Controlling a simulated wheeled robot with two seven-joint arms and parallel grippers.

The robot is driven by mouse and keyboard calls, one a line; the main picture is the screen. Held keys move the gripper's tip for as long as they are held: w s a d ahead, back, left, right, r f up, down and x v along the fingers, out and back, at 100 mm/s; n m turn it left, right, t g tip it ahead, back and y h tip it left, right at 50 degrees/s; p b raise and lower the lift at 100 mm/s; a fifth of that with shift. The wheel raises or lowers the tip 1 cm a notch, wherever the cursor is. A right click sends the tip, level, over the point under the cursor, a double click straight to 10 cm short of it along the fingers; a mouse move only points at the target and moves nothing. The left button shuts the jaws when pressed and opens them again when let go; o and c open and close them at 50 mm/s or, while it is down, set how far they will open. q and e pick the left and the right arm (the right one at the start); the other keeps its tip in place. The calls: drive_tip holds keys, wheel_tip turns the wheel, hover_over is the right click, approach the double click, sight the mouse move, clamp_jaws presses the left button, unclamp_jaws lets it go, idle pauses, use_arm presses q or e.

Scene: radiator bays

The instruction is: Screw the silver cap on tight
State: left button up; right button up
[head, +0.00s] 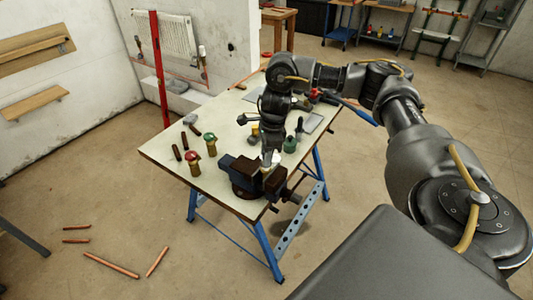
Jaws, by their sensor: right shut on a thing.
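My right arm reaches over the workbench (165,147) from the right. Its gripper (269,161) points down above the dark vise (244,178) at the bench's near corner. It is shut on a small pale thing at its fingertips, which looks like the silver cap (275,158). The fingers hide most of the cap and whatever is below it in the vise jaws. I cannot tell how the cap sits on its seat. My left gripper is not in view.
A red-topped fitting (194,162), a green-topped fitting (210,144) and a green bottle (290,145) stand on the bench near the vise. A red post (158,70) rises behind. Copper pipes (110,265) lie on the floor at left.

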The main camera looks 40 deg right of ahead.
drive_tip(key=shift+f, duration=0.2)
drive_tip(key=o, duration=1.1)
drive_tip(key=r, duration=0.3)
drive_tip(key=d+r, duration=0.1)
drive_tip(key=r, duration=0.6)
drive_tip(key=shift+s+d+r+p, duration=0.2)
drive_tip(key=shift+s+r+p, duration=0.1)
drive_tip(key=shift+s+r, duration=0.05)
